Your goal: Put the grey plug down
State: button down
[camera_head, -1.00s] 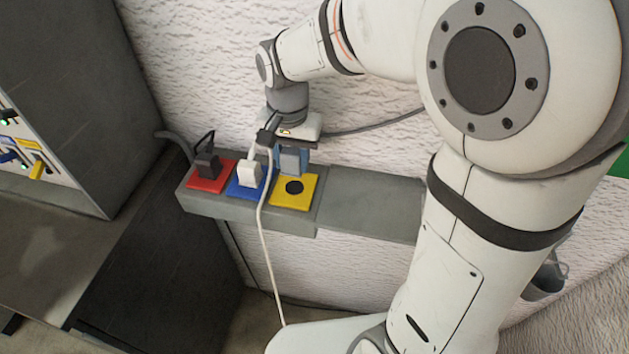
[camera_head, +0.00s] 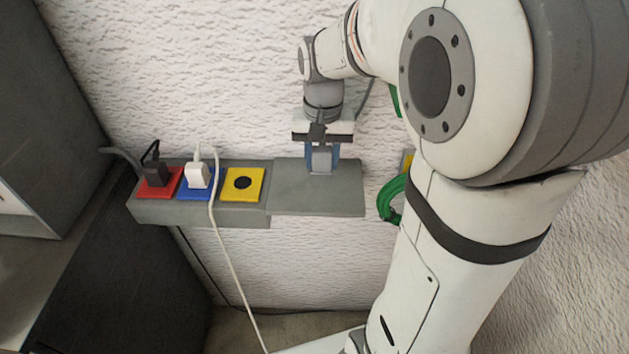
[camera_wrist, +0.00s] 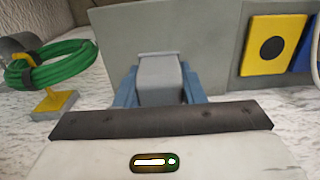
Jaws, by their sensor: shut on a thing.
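The grey plug (camera_head: 321,159) is between the blue fingers of my gripper (camera_head: 322,163), over the bare grey shelf section right of the sockets. In the wrist view the plug (camera_wrist: 160,78) fills the gap between the two blue fingers (camera_wrist: 160,92), which are shut on it. The bare grey shelf (camera_head: 300,197) lies below and around it; I cannot tell whether the plug touches it. The yellow socket plate (camera_head: 242,184) with its round black hole is empty, left of the plug; it also shows in the wrist view (camera_wrist: 257,63).
A black plug (camera_head: 157,173) sits on the red plate (camera_head: 157,191) and a white plug (camera_head: 198,175) on the blue plate (camera_head: 190,194). The white plug's cord hangs in front of the shelf. A coiled green hose (camera_head: 389,200) hangs right of the shelf, by my arm.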

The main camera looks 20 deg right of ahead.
aim_at(319, 189)
jog(key=f, duration=0.5)
jog(key=shift+w+a+f, duration=0.1)
jog(key=shift+a, duration=0.15)
jog(key=shift+f+b, duration=0.4)
jog(key=shift+f, duration=0.2)
jog(key=c, duration=0.9)
grip_release()
jog(key=shift+r, duration=0.15)
